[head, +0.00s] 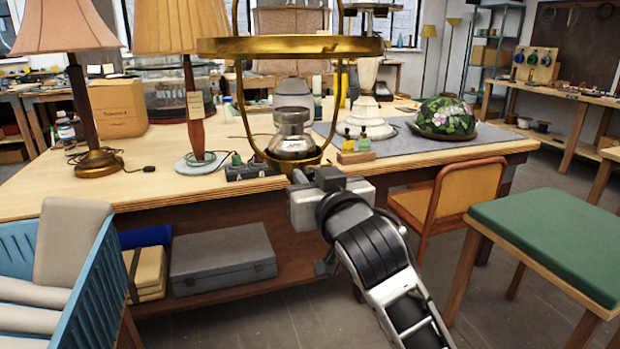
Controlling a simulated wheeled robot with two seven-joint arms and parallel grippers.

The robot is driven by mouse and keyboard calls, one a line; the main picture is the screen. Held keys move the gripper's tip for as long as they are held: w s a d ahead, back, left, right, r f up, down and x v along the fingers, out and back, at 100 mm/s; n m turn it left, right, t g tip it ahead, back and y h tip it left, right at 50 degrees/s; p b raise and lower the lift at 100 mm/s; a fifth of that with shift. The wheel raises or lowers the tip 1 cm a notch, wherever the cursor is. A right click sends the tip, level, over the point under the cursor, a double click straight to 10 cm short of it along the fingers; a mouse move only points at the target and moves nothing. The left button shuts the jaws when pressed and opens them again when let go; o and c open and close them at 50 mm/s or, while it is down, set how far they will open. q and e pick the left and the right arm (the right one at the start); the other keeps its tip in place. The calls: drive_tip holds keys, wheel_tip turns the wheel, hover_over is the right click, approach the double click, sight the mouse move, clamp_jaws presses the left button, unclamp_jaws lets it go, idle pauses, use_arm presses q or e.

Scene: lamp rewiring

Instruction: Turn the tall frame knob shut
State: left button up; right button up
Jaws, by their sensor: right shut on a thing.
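My right gripper (298,178) reaches up from the lower right to the front of the frame's base. Its jaws are shut at the knob there; the knob itself is hidden by the gripper, so its turn cannot be seen. My left gripper is not in view.
Two shaded table lamps (197,120) (95,130) stand left of the frame. A white lamp base (365,110) and a floral glass shade (445,117) are on the grey mat to the right. An orange chair (465,190) and a green-topped stool (560,235) stand in front of the bench.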

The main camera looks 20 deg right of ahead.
clamp_jaws()
